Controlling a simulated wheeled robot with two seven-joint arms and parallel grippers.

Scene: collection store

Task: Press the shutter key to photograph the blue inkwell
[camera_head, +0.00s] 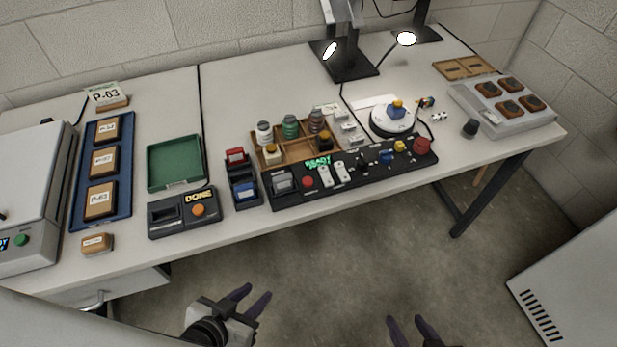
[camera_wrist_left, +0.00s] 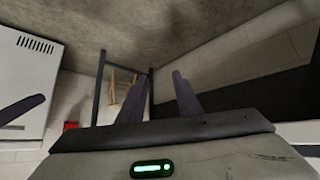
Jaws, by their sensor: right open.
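The blue inkwell (camera_head: 397,107), with a yellowish part on it, stands on the round white turntable (camera_head: 384,126) at the right of the table. A black control panel (camera_head: 372,181) lies along the table's front edge. Its green display (camera_head: 318,162) reads READY. The panel carries a grey key (camera_head: 283,182), a red button (camera_head: 308,182), white keys (camera_head: 324,175) and several coloured knobs. I cannot read which is the shutter key. My left gripper (camera_head: 254,296) is open and empty, in front of the table; its fingers also show in the left wrist view (camera_wrist_left: 160,80). My right gripper (camera_head: 410,322) is open, below the panel.
A wooden tray (camera_head: 293,152) with several jars stands behind the panel. Lamps (camera_head: 405,39) stand at the back. A green tray (camera_head: 175,162), a black box (camera_head: 183,213) reading DONE and a blue tray (camera_head: 104,170) are left. The floor before the table is clear.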

